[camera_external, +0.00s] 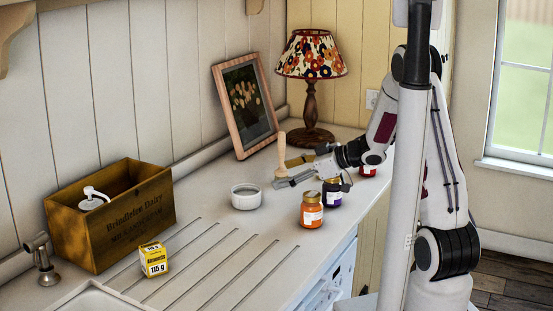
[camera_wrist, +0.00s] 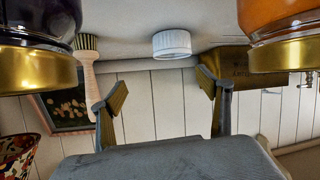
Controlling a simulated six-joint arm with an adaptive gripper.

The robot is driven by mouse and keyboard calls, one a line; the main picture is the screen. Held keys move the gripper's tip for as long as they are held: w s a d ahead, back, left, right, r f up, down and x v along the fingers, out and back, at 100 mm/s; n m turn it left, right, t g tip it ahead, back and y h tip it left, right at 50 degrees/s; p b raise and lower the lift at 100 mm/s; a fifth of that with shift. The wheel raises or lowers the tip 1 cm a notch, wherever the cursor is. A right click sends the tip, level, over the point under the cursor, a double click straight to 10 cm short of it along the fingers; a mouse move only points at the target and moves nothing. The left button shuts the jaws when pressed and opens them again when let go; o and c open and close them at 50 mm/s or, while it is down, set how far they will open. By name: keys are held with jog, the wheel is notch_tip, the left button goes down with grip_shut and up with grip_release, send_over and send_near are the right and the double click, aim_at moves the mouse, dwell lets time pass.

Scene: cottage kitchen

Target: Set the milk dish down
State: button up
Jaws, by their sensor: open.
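The milk dish is a small white round ramekin (camera_external: 246,196) standing upright on the pale counter (camera_external: 190,247); its contents are not clear. It also shows in the upside-down wrist view (camera_wrist: 171,43), ahead of the fingers and roughly centred between them. My gripper (camera_external: 281,178) is held low, pointing left, to the right of the dish and apart from it. Its two fingers (camera_wrist: 163,92) are spread with nothing between them.
An orange jar (camera_external: 312,211), a dark purple jar (camera_external: 332,193) and a red jar (camera_external: 368,171) stand close to my gripper. A wooden-handled brush (camera_external: 281,154) stands behind it. A crate (camera_external: 130,222), yellow box (camera_external: 153,260), lamp (camera_external: 311,104) and picture frame (camera_external: 220,95) stand around.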

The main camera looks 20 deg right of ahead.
jog(key=s+d+r+m+t+h, duration=0.1)
jog(key=d+r+m+t+h, duration=0.35)
jog(key=d+r+h, duration=0.6)
jog(key=s+d+r+m+g+h, duration=0.25)
jog(key=s+d+m, duration=0.25)
jog(key=s+d, duration=0.5)
jog(key=s+a+f+m+g+y, duration=0.1)
jog(key=s+g, duration=0.1)
jog(key=s, duration=0.9)
jog(key=s+a+f+m+g+y, duration=0.1)
jog(key=s+a+f+g, duration=0.1)
jog(key=s, duration=1)
jog(key=shift+m, duration=0.35)
